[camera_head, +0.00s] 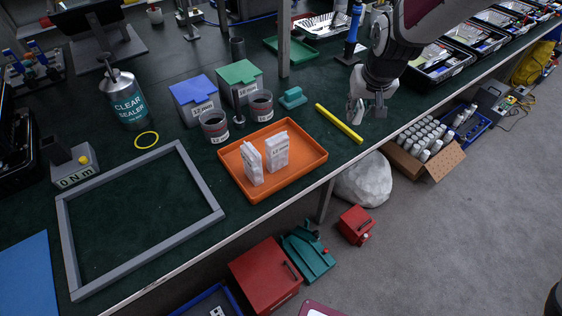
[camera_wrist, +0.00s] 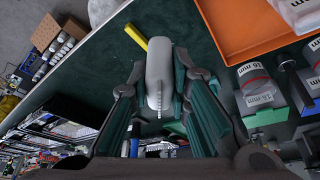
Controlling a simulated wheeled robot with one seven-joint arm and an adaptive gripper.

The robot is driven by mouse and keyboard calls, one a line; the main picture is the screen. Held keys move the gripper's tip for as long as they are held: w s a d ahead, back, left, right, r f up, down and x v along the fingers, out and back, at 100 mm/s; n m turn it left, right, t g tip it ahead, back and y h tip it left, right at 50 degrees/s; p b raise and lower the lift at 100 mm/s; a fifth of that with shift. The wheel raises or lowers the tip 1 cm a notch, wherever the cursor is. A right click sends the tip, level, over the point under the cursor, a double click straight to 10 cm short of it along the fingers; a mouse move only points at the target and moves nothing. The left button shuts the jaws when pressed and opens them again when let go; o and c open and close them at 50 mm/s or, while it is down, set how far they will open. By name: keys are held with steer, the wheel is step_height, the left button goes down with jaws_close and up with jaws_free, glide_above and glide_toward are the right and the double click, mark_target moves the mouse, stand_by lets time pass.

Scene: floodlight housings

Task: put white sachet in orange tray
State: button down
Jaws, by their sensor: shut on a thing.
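My gripper (camera_head: 367,112) is above the right part of the green bench, near its front edge. In the wrist view my gripper (camera_wrist: 158,82) is shut on a pale, whitish sachet (camera_wrist: 159,62), which stands out between the fingers. The orange tray (camera_head: 302,162) lies on the bench to the left of my gripper, apart from it; its rim and floor also show in the wrist view (camera_wrist: 238,32). Two white sachets with printed labels, one (camera_head: 252,163) and another (camera_head: 277,152), stand upright in the tray, side by side. Another part of a white sachet (camera_wrist: 300,12) shows in the wrist view.
A yellow bar (camera_head: 339,123) lies between my gripper and the tray. Two labelled grey jars (camera_head: 215,127) (camera_head: 261,105) and blue (camera_head: 195,98) and green (camera_head: 239,80) boxes stand behind the tray. A grey upright post (camera_head: 284,40) rises behind. A grey frame (camera_head: 140,258) lies left.

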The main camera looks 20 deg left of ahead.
steer(key=s+a+f+n+b, duration=0.1)
steer(key=a+f+b, duration=0.2)
steer(key=a, duration=0.3)
steer(key=s+a+f+n+b, duration=0.2)
steer(key=a+f+b, duration=0.1)
steer(key=a, duration=0.4)
glide_toward(299, 149)
steer(key=shift+w+a+f+y+b, duration=0.1)
steer(key=shift+w+a+y+b, duration=0.1)
steer(key=shift+w, duration=0.25)
steer(key=shift+w+a+y+b, duration=0.1)
steer(key=shift+w+y+b, duration=0.1)
steer(key=shift+w, duration=0.25)
steer(key=shift+f, duration=2.25)
steer(key=shift+f+b, duration=0.2)
steer(key=shift+b, duration=0.15)
steer(key=c, duration=1.5)
jaws_free()
steer(key=shift+r, duration=0.15)
